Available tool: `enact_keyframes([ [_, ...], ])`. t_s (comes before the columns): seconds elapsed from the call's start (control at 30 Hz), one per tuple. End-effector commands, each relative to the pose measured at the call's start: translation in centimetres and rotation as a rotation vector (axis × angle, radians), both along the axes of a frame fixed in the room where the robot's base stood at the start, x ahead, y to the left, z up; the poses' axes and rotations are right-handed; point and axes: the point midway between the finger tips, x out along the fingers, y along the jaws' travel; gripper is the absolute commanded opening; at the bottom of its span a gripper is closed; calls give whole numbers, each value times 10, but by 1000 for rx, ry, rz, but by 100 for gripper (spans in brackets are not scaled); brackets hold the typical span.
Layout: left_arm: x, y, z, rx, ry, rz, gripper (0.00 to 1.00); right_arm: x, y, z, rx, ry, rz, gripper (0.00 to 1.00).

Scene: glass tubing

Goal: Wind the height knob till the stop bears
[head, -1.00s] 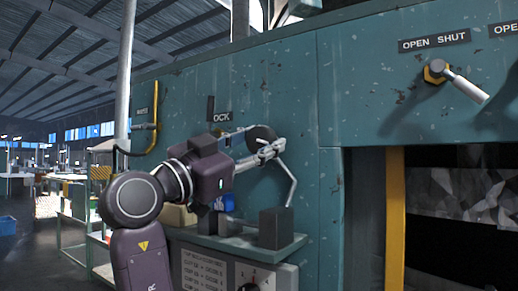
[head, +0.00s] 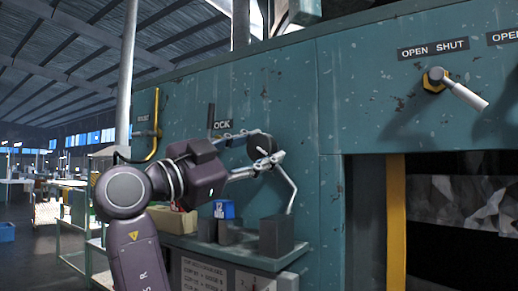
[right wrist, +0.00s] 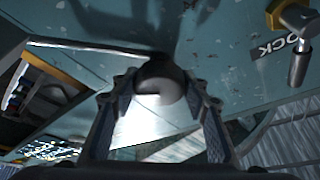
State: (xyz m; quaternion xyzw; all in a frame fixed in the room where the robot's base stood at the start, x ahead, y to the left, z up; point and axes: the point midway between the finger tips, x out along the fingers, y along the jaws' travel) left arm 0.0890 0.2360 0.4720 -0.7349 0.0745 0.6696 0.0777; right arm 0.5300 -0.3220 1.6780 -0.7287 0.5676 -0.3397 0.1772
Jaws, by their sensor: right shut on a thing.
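The height knob, a dark round knob (head: 261,147), stands out from the teal machine wall above a small shelf. My right gripper (head: 268,163) comes in from the left and is shut on the knob, a finger on either side; the right wrist view shows both fingers (right wrist: 158,100). A thin pale bent rod (head: 291,190) runs down from beside the fingertips towards the dark block. I cannot make out the stop or whether it bears. My left gripper is not in view.
Dark grey blocks (head: 276,236) and a blue item (head: 223,209) stand on the shelf (head: 240,250) below the gripper. A lever (head: 462,92) under the OPEN SHUT label (head: 433,50) sticks out at the upper right. A yellow post (head: 396,220) edges the dark opening.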

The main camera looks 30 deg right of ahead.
Motion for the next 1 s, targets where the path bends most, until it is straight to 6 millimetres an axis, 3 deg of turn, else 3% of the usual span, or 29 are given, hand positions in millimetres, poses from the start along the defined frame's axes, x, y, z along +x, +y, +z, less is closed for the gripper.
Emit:
enact_keyframes([
  [0.2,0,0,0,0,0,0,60,0,-1,1,-2,1,1,60],
  [0.57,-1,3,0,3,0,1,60,0,6,-1,-3,1,3,60],
  [1.0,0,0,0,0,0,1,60,-10,86,-27,-2,3,3,60],
])
